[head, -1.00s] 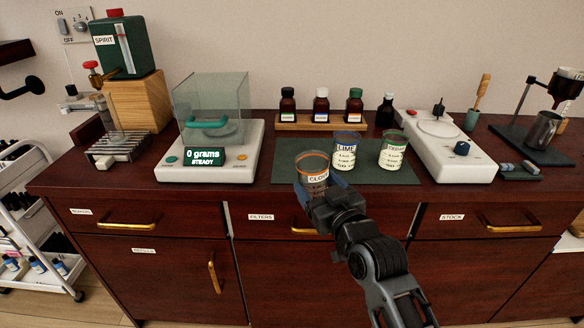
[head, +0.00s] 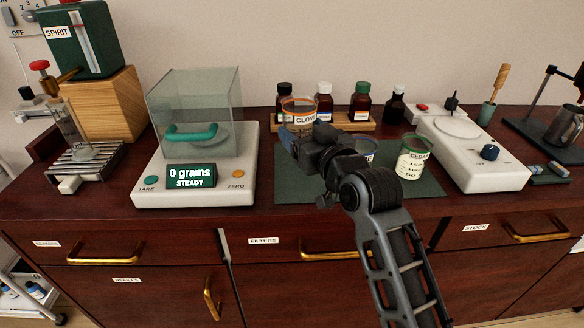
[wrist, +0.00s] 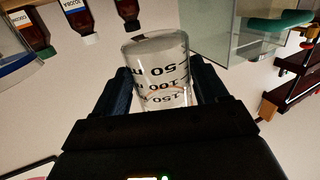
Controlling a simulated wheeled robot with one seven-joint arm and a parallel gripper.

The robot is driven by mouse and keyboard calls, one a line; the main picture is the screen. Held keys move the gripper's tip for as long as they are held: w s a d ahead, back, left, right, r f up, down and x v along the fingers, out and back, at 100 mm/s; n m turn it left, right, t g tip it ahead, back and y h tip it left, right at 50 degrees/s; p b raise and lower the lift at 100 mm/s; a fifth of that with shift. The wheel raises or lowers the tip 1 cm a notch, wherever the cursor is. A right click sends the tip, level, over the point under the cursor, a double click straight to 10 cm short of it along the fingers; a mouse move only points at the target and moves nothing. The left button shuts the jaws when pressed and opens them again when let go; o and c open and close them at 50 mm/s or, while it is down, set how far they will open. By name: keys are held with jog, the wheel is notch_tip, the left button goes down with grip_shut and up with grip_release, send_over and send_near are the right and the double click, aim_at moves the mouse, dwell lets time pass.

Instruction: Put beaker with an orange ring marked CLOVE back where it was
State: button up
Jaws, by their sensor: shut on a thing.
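The CLOVE beaker (head: 303,117) is clear glass with an orange ring at its rim. My gripper (head: 298,138) is shut on it and holds it upright above the dark green mat (head: 305,186), in front of the bottle rack. In the wrist view the beaker (wrist: 158,70) sits between the two dark fingers (wrist: 160,88), its volume marks showing. The CEDAR beaker (head: 411,160), with a green ring, stands at the mat's right part. The blue-ringed LIME beaker (head: 368,151) is mostly hidden behind my gripper and arm.
A balance (head: 193,170) with a glass shield reads 0 grams at left. A wooden rack (head: 352,122) with several brown bottles stands behind the mat. A white hotplate-like device (head: 480,160) is at right. The mat's left front is bare.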

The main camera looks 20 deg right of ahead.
aim_at(303, 185)
notch_tip(303, 185, down, 10)
jog(key=shift+r, duration=0.15)
dwell(0.3)
jog(key=o, duration=1.4)
jog(key=s, duration=0.8)
jog(key=s+b, duration=0.1)
jog(key=s, duration=0.3)
jog(key=shift+d+r, duration=0.35)
jog(key=shift+d, duration=0.05)
